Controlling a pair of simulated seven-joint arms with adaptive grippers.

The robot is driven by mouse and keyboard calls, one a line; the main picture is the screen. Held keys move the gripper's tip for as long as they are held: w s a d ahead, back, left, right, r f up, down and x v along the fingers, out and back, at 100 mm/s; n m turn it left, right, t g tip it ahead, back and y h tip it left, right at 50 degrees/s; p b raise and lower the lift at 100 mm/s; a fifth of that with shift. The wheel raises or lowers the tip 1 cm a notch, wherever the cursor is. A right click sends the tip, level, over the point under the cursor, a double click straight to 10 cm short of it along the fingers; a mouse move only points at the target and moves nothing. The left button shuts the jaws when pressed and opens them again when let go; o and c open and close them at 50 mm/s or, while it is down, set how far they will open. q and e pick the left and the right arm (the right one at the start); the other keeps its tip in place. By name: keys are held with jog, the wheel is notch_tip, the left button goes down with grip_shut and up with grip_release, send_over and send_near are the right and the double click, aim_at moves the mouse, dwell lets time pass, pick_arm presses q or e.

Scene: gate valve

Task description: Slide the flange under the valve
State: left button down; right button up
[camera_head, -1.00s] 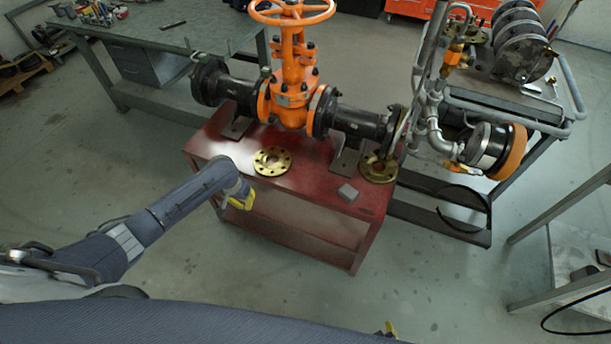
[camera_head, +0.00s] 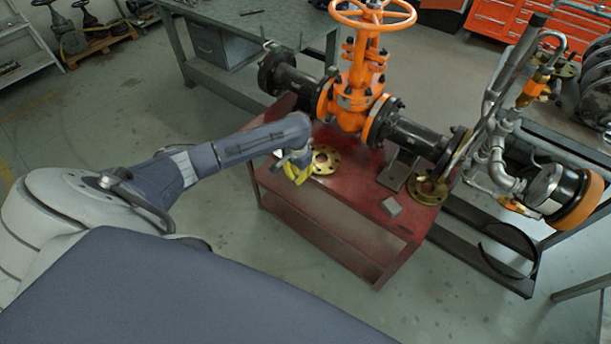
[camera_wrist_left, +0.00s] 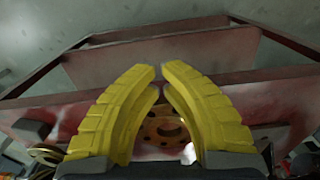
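The orange gate valve (camera_head: 357,85) with its handwheel and black pipe ends stands on the red table (camera_head: 345,205). A brass flange (camera_head: 325,160) lies flat on the tabletop in front of the valve. My left gripper (camera_head: 300,176) is at the table's near left edge, beside the flange and partly over its left side. In the left wrist view the yellow fingers (camera_wrist_left: 159,72) curve toward each other with a small gap between the tips. The flange (camera_wrist_left: 165,127) shows between and beyond the fingers, not visibly gripped. My right gripper is not in view.
A second brass flange (camera_head: 427,189) lies at the table's right end by the pipe. Grey piping (camera_head: 495,150) stands at the right. Tabletop between block and left flange is clear.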

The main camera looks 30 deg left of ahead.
pick_arm(q)
jog(key=shift+w+d+f, duration=0.15)
jog(key=shift+w+f, duration=0.8)
jog(key=shift+w, duration=0.05)
jog(key=shift+w+d+f, duration=0.1)
jog(key=shift+w+f, duration=0.8)
jog(key=shift+w, duration=0.1)
jog(key=shift+a, duration=0.1)
